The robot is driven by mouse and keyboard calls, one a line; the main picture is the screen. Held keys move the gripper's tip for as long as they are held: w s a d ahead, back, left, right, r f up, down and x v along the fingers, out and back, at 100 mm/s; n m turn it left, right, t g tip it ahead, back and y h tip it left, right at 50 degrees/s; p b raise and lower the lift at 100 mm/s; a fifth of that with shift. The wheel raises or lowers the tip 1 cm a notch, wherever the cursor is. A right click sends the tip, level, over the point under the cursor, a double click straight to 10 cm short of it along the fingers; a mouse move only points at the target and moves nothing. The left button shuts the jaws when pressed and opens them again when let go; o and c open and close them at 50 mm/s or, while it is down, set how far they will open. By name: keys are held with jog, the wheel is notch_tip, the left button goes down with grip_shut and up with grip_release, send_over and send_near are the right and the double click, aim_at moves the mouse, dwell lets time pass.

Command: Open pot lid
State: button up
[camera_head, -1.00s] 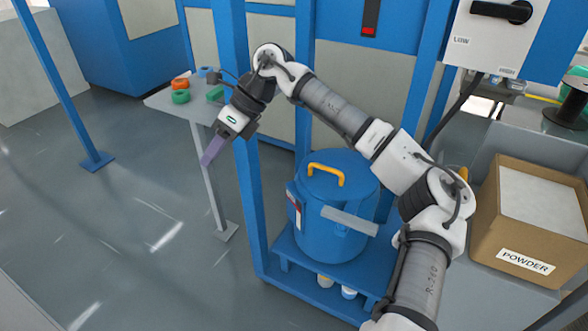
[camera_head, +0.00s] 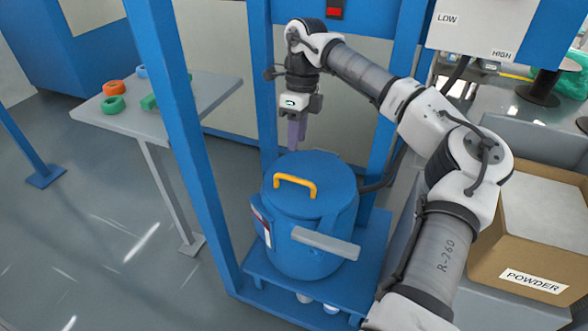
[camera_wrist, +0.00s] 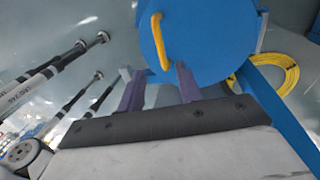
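The blue pot (camera_head: 303,245) stands on a low blue platform, with its round blue lid (camera_head: 322,176) on top. A yellow arched handle (camera_head: 296,182) rises from the lid. My gripper (camera_head: 297,146) points down behind the pot's far rim, apart from the yellow handle. In the wrist view the two purple fingers (camera_wrist: 158,88) are spread with nothing between them. The lid (camera_wrist: 205,35) and its yellow handle (camera_wrist: 160,42) show just beyond the fingertips there. Whether a finger touches the lid's edge I cannot tell.
Blue frame posts (camera_head: 176,120) stand left of and behind the pot. A grey table (camera_head: 190,118) with colored rings is at left. A cardboard powder box (camera_head: 535,225) is at right. A grey bar (camera_head: 325,243) juts from the pot's front. A yellow coil (camera_wrist: 275,72) lies beyond.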

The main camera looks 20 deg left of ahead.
aim_at(293, 177)
jog(key=f, duration=0.3)
jog(key=s+f, duration=0.1)
jog(key=f, duration=0.2)
jog(key=s+f, duration=0.1)
jog(key=f, duration=0.2)
jog(key=shift+f+b, duration=0.25)
jog(key=shift+b, duration=0.15)
jog(key=shift+c, duration=0.3)
grip_shut()
